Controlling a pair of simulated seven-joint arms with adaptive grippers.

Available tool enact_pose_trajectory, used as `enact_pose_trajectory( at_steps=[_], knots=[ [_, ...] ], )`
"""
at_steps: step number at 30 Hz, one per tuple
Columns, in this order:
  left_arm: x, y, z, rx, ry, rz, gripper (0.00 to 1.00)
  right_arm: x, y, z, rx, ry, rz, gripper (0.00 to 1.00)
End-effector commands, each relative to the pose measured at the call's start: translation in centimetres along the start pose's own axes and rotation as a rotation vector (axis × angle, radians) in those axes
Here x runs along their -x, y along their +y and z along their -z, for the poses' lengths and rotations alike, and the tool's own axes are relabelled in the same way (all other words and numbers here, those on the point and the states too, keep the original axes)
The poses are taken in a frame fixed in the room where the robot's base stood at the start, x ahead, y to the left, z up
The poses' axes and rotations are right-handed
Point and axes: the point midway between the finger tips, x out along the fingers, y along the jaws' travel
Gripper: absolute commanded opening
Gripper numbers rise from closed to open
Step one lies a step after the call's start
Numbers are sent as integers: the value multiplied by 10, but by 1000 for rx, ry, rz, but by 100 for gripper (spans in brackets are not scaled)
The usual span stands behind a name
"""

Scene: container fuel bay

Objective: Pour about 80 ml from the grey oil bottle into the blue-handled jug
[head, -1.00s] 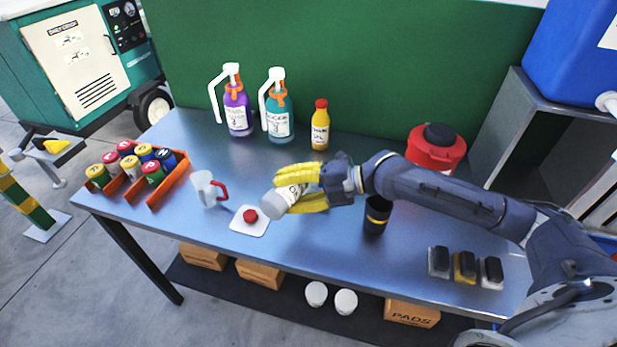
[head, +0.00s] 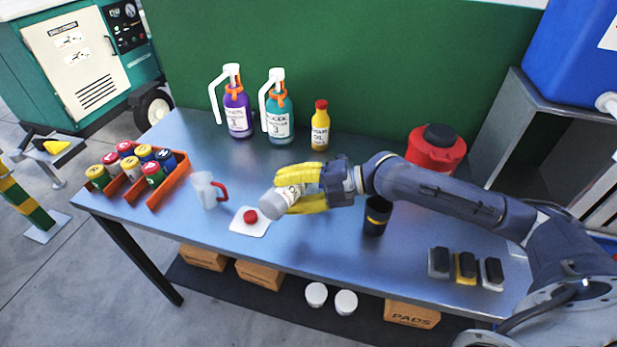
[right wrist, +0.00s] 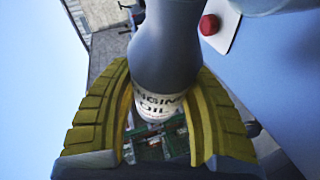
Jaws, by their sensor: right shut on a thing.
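My right gripper (head: 296,191), with yellow fingers, is shut on the grey oil bottle (head: 272,204) above the table. The bottle is tilted, its grey end pointing left and down. In the right wrist view its white "ENGINE OIL" label (right wrist: 158,104) shows between the fingers (right wrist: 165,115). The only jug I see is a clear one with a red handle (head: 204,190), upright on the table left of the bottle and apart from it. No blue handle shows. No liquid stream is visible. My left gripper is not in view.
A dark cup (head: 376,216) stands below my right forearm. Pump bottles (head: 237,112), a yellow bottle (head: 320,127) and a red can (head: 436,150) stand behind; an orange rack (head: 168,184) is at left.

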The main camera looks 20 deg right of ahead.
Motion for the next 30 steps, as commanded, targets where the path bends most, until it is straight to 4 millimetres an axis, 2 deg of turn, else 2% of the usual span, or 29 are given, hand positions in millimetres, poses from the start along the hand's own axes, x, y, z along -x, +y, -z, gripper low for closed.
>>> enact_pose_trajectory(
  at_steps=[30],
  knots=[
    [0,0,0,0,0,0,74,7,4,-2,-57,14,-25,16]
  ],
)
